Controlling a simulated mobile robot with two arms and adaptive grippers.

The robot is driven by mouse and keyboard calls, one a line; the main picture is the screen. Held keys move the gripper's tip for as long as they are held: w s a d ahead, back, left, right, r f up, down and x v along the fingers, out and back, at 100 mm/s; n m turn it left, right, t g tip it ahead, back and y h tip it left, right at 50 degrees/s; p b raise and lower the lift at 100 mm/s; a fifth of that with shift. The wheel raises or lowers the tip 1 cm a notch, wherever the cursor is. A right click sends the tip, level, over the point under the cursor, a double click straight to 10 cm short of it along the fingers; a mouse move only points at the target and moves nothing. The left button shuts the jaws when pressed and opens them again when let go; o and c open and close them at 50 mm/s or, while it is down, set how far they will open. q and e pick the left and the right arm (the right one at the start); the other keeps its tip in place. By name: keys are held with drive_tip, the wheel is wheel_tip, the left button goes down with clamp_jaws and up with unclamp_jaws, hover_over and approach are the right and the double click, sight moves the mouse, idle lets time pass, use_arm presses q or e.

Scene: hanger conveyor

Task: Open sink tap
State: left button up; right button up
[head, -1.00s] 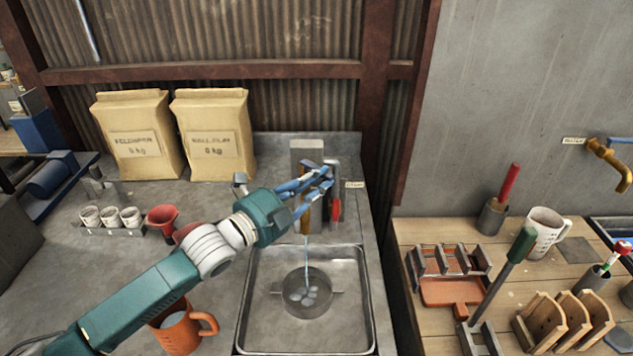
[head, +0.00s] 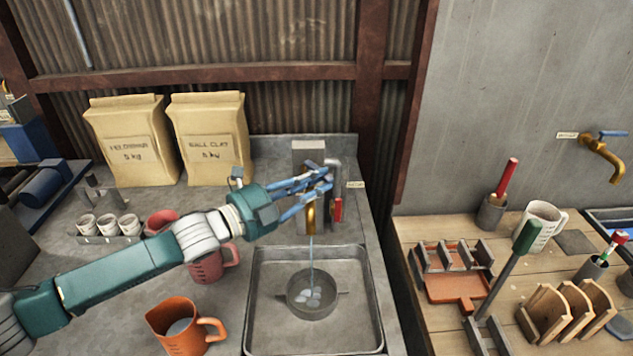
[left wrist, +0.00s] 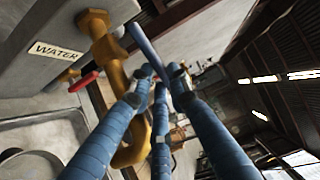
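The brass sink tap (head: 311,217) stands at the back of the metal sink (head: 257,300). A thin stream of water runs from the spout into a round pot (head: 312,306) holding pale lumps. My left gripper (head: 325,178) is at the top of the tap, its blue fingers partly hiding it. In the left wrist view, the fingertips (left wrist: 160,74) are close together by a blue-grey bar (left wrist: 147,45) on the brass tap (left wrist: 132,150). Whether they grip it is unclear. My right gripper is out of view.
Left of the sink are an orange jug (head: 178,327), a red mug (head: 207,268) and a row of small cups (head: 107,227). Clay bags (head: 208,140) stand behind. A wooden bench (head: 415,232) with tools is right; another brass tap (head: 600,158) is on the wall.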

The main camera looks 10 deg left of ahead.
use_arm(q)
drive_tip(key=o, duration=0.3)
drive_tip(key=shift+f, duration=0.1)
drive_tip(key=shift+a, duration=0.1)
drive_tip(key=v, duration=1.2)
